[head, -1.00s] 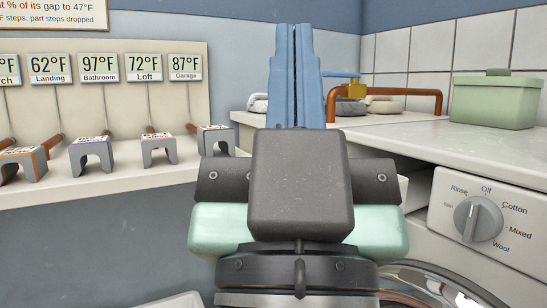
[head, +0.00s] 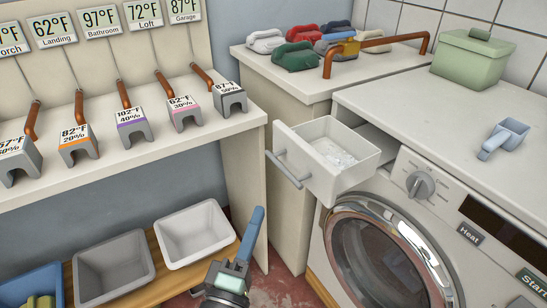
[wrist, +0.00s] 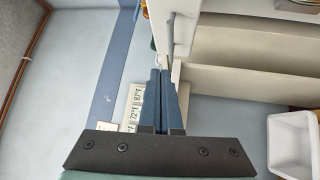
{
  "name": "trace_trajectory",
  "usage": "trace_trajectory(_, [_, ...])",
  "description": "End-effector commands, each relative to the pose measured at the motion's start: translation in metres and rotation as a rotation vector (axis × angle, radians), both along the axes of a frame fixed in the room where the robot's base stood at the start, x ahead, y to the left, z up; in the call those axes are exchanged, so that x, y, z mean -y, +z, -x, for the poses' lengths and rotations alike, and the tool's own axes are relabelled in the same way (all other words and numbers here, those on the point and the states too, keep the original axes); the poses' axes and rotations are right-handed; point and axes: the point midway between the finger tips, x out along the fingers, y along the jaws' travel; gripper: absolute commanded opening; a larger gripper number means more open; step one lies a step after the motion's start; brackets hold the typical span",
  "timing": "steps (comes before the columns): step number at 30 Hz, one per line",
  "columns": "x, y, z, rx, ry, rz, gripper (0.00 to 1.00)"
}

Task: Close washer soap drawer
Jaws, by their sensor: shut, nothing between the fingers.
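The washer (head: 385,205) stands at the right in the head view. Its white soap drawer (head: 322,172) is pulled out at the machine's upper left, with white powder inside. A grey bar handle (head: 288,172) is on the drawer's front. My gripper (head: 257,212) is low in the head view, below and left of the drawer, apart from it. Its blue fingers point up, shut and empty. In the wrist view the shut fingers (wrist: 160,75) point toward a grey bar (wrist: 170,35) that looks like the handle; I cannot tell the distance.
A shelf with grey tagged blocks (head: 130,120) is at the left. White (head: 193,234) and grey (head: 113,265) bins stand below it. A counter (head: 300,85) with coloured irons is behind the drawer. A green box (head: 470,58) and blue scoop (head: 503,138) sit on the washer.

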Motion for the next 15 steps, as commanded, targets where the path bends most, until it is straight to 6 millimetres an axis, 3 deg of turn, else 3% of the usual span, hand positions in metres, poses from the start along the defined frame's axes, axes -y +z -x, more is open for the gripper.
trace_trajectory(3, [-0.017, -0.016, 0.013, -0.058, 0.016, 0.127, 0.00])
trace_trajectory(7, [-0.024, -0.025, 0.017, -0.075, 0.024, 0.184, 0.00])
trace_trajectory(11, [-0.023, -0.024, 0.008, -0.073, 0.023, 0.190, 0.00])
trace_trajectory(15, [-0.019, -0.019, -0.015, -0.072, 0.023, 0.190, 0.00])
